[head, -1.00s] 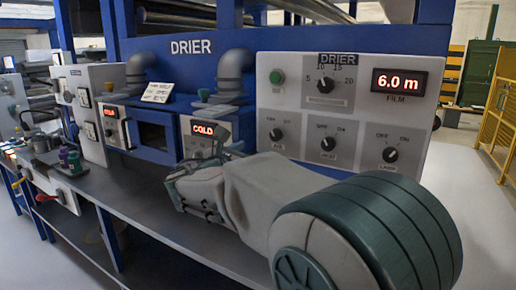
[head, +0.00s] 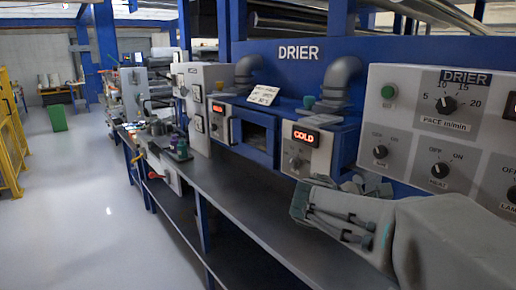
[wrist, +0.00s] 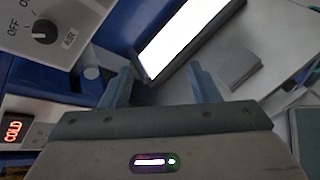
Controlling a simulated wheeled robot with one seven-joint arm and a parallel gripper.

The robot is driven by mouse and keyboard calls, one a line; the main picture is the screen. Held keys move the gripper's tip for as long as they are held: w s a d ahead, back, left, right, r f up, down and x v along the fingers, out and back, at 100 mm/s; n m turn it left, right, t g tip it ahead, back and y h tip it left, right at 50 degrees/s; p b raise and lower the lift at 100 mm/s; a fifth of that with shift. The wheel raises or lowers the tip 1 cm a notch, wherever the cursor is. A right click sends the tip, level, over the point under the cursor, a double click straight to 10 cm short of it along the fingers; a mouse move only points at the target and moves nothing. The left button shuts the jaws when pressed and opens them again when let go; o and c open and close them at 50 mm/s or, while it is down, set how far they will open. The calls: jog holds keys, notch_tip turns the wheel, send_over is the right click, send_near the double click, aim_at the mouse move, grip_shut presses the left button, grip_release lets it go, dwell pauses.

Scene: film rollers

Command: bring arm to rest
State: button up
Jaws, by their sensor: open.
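My gripper (wrist: 160,88) shows in the wrist view with its two blue-grey fingers apart and nothing between them. In the head view my arm reaches in from the lower right, over the dark bench (head: 250,205) and in front of the drier's control panel (head: 440,140). The fingertips are hard to make out there. A small box with a red COLD display (head: 306,136) stands just behind the gripper end; this display also shows at the left edge of the wrist view (wrist: 13,131).
The drier's blue frame and grey elbow pipes (head: 342,80) rise behind the bench. Bottles and small items (head: 175,148) stand at the bench's far end. Open floor (head: 90,210) lies to the left, with yellow railings (head: 10,130) and a green bin (head: 57,117) beyond.

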jog(key=s+a+f+m+g+y+p, duration=0.1)
jog(key=s+a+f+m+y, duration=0.3)
jog(key=s+m, duration=0.4)
jog(key=s+a+f+m+g+y+p, duration=0.2)
jog(key=s+a+f+m+y+p, duration=0.1)
jog(key=s+a+m+y, duration=0.3)
jog(key=s+f+m, duration=0.1)
jog(key=s+m, duration=0.1)
jog(key=shift+a+f+m+y+p, duration=0.2)
jog(key=shift+a+m+y+p, duration=0.1)
jog(key=shift+a+y, duration=0.1)
jog(key=c, duration=0.4)
jog(key=shift+c, duration=0.5)
